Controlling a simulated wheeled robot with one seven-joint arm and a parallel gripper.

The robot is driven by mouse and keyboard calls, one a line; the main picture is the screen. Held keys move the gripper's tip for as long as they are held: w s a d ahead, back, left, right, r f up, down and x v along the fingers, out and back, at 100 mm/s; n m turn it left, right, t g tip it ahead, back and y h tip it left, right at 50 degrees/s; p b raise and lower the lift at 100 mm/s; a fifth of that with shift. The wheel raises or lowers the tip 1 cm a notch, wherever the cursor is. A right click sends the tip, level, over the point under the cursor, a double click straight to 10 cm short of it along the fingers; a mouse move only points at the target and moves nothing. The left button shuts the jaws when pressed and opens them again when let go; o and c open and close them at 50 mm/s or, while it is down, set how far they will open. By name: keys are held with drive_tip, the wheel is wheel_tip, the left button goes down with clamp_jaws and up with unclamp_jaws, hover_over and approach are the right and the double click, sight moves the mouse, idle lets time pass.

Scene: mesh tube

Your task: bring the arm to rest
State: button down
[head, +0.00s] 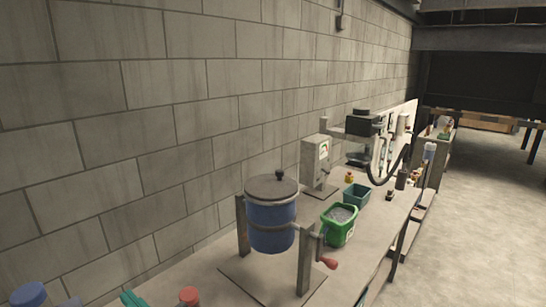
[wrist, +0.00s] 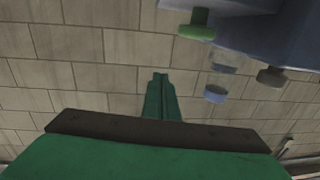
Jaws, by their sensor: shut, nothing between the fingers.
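My gripper (wrist: 160,77) shows in the wrist view, with its green fingers together and nothing between them. The fingers point at the grey block wall, and no object touches them. In the head view a small green piece shows at the bottom left edge; I cannot tell whether it is part of my gripper. The rest of my arm is not clearly seen.
A long bench (head: 345,275) runs along the block wall (head: 150,110). On it stand a blue drum (head: 270,222) in a frame with a red-handled crank, a green bin (head: 339,225), a teal bin (head: 356,194) and a grey machine (head: 316,160). Open floor (head: 480,210) lies at right.

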drive_tip(key=s+d+f+m+t+h, duration=0.35)
drive_tip(key=d+f+m+h, duration=0.2)
drive_tip(key=d+f, duration=0.4)
drive_tip(key=s+d+f+m+t+h, duration=0.3)
drive_tip(key=s+d+f+m+h, duration=0.2)
drive_tip(key=d+f+m, duration=0.45)
drive_tip(key=s+d+f+n+h, duration=0.1)
drive_tip(key=s+d+f, duration=0.1)
drive_tip(key=s, duration=0.6)
drive_tip(key=s+d+f+n+g+h, duration=0.1)
drive_tip(key=s+d+f+n, duration=0.1)
drive_tip(key=s+d, duration=0.3)
drive_tip(key=s+d+f+n+h, duration=0.1)
drive_tip(key=s+d+f+h, duration=0.1)
drive_tip(key=s, duration=0.8)
drive_tip(key=shift+s+d+f+n+g, duration=0.35)
drive_tip(key=shift+d+f, duration=0.15)
drive_tip(key=shift+d, duration=0.65)
